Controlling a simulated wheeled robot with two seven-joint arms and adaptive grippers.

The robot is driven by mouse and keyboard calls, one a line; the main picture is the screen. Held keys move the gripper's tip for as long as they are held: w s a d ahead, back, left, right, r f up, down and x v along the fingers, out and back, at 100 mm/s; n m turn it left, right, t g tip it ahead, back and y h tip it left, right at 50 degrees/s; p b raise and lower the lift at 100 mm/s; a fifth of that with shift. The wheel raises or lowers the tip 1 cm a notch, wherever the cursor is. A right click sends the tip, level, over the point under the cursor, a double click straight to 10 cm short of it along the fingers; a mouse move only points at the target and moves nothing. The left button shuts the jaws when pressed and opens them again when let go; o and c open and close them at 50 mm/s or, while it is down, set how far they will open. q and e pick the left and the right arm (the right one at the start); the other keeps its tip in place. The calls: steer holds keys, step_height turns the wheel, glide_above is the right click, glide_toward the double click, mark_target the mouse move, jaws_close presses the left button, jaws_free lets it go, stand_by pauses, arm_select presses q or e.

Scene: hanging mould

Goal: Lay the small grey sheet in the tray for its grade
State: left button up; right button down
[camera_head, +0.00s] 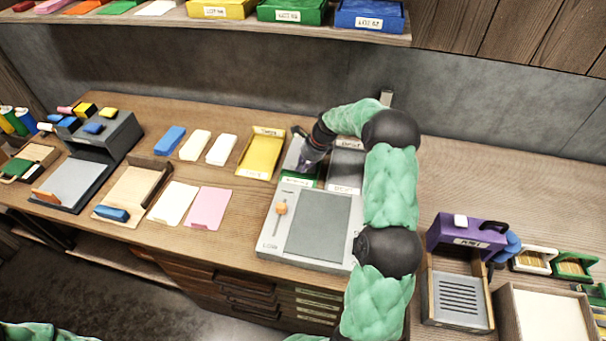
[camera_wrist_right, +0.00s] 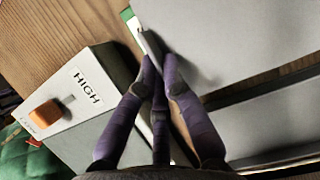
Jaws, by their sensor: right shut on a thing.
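My right gripper (camera_head: 312,157) is over the green-edged tray (camera_head: 300,183) behind the grey machine. A green strip of the tray shows beside the sheet's corner. I cannot tell whether the sheet rests on the tray floor or is just above it. A yellow tray (camera_head: 262,153) lies to the left and a dark grey tray (camera_head: 346,170) to the right, partly hidden by my arm. My left gripper is not in view.
The grey machine (camera_head: 318,226), with an orange slider (camera_head: 281,208), stands in front of the trays. Pink (camera_head: 209,208) and cream (camera_head: 173,202) sheets lie to its left. A purple press (camera_head: 466,236) stands at the right. A shelf (camera_head: 200,25) overhangs the back.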

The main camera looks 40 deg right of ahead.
steer(key=shift+w+d+f, duration=0.15)
steer(key=shift+d+f, duration=0.1)
steer(key=shift+f, duration=0.1)
step_height(320, 180, down, 3)
steer(key=shift+f+b, duration=0.1)
steer(key=shift+b, duration=0.75)
steer(key=c, duration=1.7)
jaws_free()
steer(key=shift+f, duration=0.1)
steer(key=shift+o, duration=0.2)
steer(key=p+v, duration=0.3)
steer(key=v, duration=0.9)
steer(key=shift+p, duration=0.35)
